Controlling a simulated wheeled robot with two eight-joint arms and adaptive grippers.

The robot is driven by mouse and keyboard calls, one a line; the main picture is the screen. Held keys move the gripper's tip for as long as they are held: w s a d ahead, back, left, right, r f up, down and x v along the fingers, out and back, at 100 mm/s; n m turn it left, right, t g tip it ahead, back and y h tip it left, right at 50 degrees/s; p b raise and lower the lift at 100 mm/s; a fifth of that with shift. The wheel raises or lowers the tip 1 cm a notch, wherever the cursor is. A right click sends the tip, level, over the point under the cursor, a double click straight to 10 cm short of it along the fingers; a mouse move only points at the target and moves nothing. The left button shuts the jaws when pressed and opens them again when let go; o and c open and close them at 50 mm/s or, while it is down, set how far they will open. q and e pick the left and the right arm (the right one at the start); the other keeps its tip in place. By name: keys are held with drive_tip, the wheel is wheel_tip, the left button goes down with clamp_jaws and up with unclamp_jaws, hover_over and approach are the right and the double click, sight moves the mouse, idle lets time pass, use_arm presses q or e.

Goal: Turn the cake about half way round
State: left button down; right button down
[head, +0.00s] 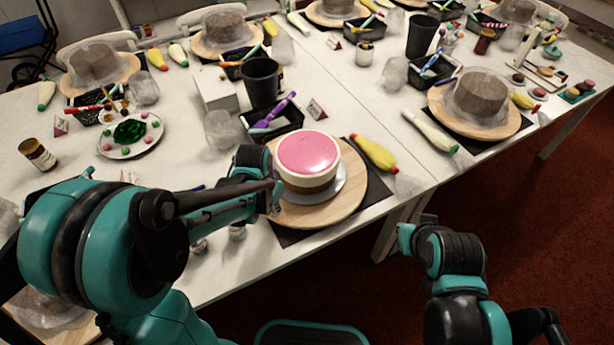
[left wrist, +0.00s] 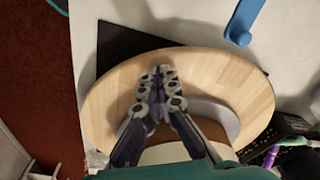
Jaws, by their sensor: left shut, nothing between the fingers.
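The cake (head: 307,152) has a pink top, a cream upper side and a brown lower band. It sits on a silver board (head: 336,188) on a round wooden turntable (head: 345,208). In the left wrist view, the turntable (left wrist: 235,75) spreads around my fingers, and the cake (left wrist: 165,153) is partly hidden behind them at the bottom. My left gripper (left wrist: 158,74) is shut and empty, with its fingertips over the bare wood beside the cake. In the head view, my left gripper (head: 274,195) is at the turntable's left edge; contact is unclear. My right arm shows at lower right, without a recognisable gripper.
A dark mat (head: 377,186) lies under the turntable. A yellow piping bag (head: 375,153) lies close on its right. Behind stand a black tray (head: 258,133) with a purple tool, a clear glass (head: 221,130) and a black cup (head: 261,82). The table's front edge is close.

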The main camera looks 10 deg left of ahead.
sight(310, 221)
use_arm(q)
drive_tip(key=shift+f, duration=0.4)
drive_tip(key=shift+r, duration=0.1)
drive_tip(key=shift+s+d, duration=0.25)
drive_tip(key=shift+d, duration=0.55)
drive_tip(key=shift+s+d, duration=0.25)
drive_tip(key=shift+d, duration=0.6)
drive_tip(key=shift+s+d, duration=0.25)
drive_tip(key=shift+d, duration=0.55)
drive_tip(key=shift+d+b, duration=0.3)
drive_tip(key=shift+d, duration=2.25)
wheel_tip(310, 221, up, 3)
drive_tip(key=p, duration=0.2)
drive_tip(key=shift+p, duration=0.3)
drive_tip(key=shift+a, duration=0.1)
